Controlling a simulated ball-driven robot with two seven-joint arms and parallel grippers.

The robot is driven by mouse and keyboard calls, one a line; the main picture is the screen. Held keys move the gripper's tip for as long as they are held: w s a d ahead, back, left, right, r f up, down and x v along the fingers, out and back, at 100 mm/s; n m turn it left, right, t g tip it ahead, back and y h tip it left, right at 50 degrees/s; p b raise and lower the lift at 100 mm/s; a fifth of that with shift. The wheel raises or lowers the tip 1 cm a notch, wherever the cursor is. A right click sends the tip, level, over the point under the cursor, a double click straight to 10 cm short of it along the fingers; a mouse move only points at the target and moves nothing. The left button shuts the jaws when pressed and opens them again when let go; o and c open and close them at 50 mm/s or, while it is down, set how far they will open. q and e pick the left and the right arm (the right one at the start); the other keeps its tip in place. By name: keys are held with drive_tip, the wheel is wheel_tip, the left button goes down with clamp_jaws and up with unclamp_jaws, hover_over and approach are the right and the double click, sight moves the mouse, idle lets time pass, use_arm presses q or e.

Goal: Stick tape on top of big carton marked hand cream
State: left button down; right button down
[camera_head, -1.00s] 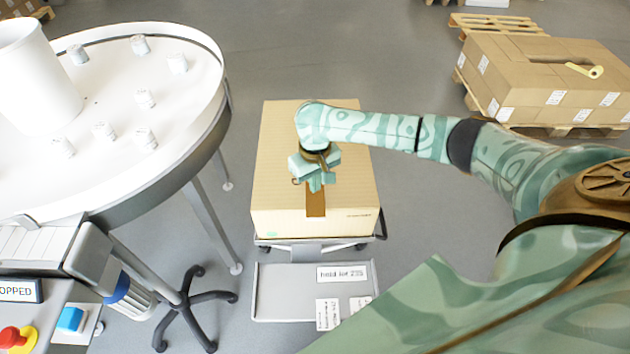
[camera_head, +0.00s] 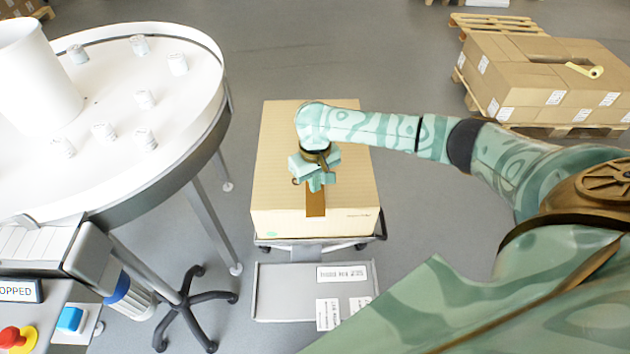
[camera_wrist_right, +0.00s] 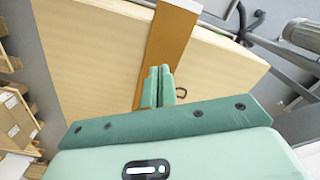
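The big carton (camera_head: 350,180) stands closed on a small cart in the middle of the head view. Print on its front face is too small to read. A brown tape strip (camera_head: 315,204) lies along the middle of the top near the front edge and folds down the front face. My right gripper (camera_head: 317,184) is low over the carton top at the strip. In the right wrist view its two fingers (camera_wrist_right: 158,72) are together, over the brown tape (camera_wrist_right: 172,32). I cannot tell whether tape is pinched between them. A small dark curved piece shows beside the fingers. My left gripper is out of view.
A round white table (camera_head: 185,100) with several small jars stands at the left. A grey tray (camera_head: 285,290) with white labels is in front of the carton. Boxes (camera_head: 510,75) on a pallet at the right carry a yellow tape tool (camera_head: 596,72). Floor behind the carton is clear.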

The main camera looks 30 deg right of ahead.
drive_tip(key=shift+f, duration=0.9)
idle(0.5)
wheel_tip(320, 180, up, 6)
drive_tip(key=p, duration=0.7)
drive_tip(key=shift+r, duration=0.15)
drive_tip(key=shift+f, duration=0.2)
